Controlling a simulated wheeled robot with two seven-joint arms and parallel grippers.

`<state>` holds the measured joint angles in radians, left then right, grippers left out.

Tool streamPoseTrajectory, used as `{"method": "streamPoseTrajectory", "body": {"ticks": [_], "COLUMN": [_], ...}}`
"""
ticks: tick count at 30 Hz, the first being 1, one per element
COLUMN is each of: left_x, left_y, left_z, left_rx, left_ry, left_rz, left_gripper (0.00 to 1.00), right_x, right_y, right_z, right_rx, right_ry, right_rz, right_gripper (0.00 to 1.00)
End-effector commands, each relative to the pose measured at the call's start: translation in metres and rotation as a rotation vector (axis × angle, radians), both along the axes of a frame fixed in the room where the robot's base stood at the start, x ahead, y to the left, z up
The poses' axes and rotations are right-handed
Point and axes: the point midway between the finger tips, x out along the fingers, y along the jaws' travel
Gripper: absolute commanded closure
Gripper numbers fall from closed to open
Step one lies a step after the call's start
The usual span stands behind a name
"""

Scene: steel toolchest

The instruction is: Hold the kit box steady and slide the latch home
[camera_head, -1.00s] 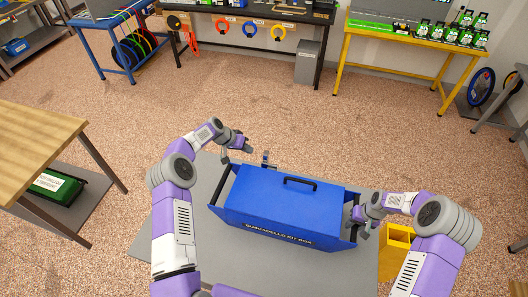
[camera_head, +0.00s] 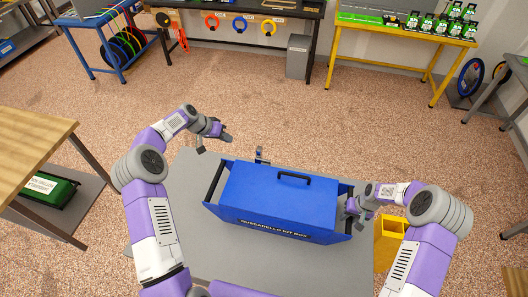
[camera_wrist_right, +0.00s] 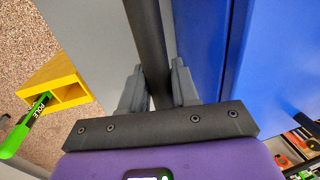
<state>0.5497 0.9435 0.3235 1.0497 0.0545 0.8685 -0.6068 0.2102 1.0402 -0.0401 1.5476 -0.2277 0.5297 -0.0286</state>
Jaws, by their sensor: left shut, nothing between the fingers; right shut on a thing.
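The blue kit box (camera_head: 275,195) stands on a grey surface in the head view, its lid down with a black handle on top. Black bars run along its two ends. A small upright metal piece (camera_head: 259,155), apparently the latch, shows at its far side; its exact position is too small to tell. My right gripper (camera_head: 352,206) is at the box's right end, shut on the black end bar (camera_wrist_right: 150,45), with a finger on each side of it in the wrist view. My left gripper (camera_head: 217,142) is shut and empty, beyond the box's far left corner, apart from box and latch.
A yellow holder (camera_head: 390,240) stands right of the box; a green tool (camera_wrist_right: 28,125) sits in it. The grey surface (camera_head: 190,235) is bare around the box. A wooden table (camera_head: 35,140) is at the left. Other benches stand farther back across open floor.

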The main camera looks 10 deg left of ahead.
Motion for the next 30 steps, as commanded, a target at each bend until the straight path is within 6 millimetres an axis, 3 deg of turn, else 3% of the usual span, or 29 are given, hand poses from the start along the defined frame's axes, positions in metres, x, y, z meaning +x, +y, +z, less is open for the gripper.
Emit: {"method": "streamPoseTrajectory", "body": {"ticks": [1, 2, 7, 18, 23, 30], "left_x": [0.0, 0.0, 0.0, 0.0, 0.0, 0.0], "left_y": [0.0, 0.0, 0.0, 0.0, 0.0, 0.0], "left_z": [0.0, 0.0, 0.0, 0.0, 0.0, 0.0], "left_rx": [0.0, 0.0, 0.0, 0.0, 0.0, 0.0], "left_ry": [0.0, 0.0, 0.0, 0.0, 0.0, 0.0], "left_rz": [0.0, 0.0, 0.0, 0.0, 0.0, 0.0], "left_gripper": [1.0, 1.0, 1.0, 1.0, 1.0, 1.0], "right_x": [0.0, 0.002, 0.002, -0.001, 0.001, 0.001], "right_y": [0.0, 0.003, 0.001, -0.003, -0.007, -0.017], "right_z": [-0.001, 0.002, 0.001, 0.005, 0.031, 0.083], "right_rx": [0.0, 0.005, 0.003, -0.003, -0.003, 0.0], "right_ry": [0.001, -0.006, -0.004, 0.002, -0.004, -0.006], "right_rz": [0.001, 0.0, -0.001, 0.0, 0.0, -0.001], "right_gripper": [1.0, 0.66, 0.4, 0.4, 0.4, 0.4]}}
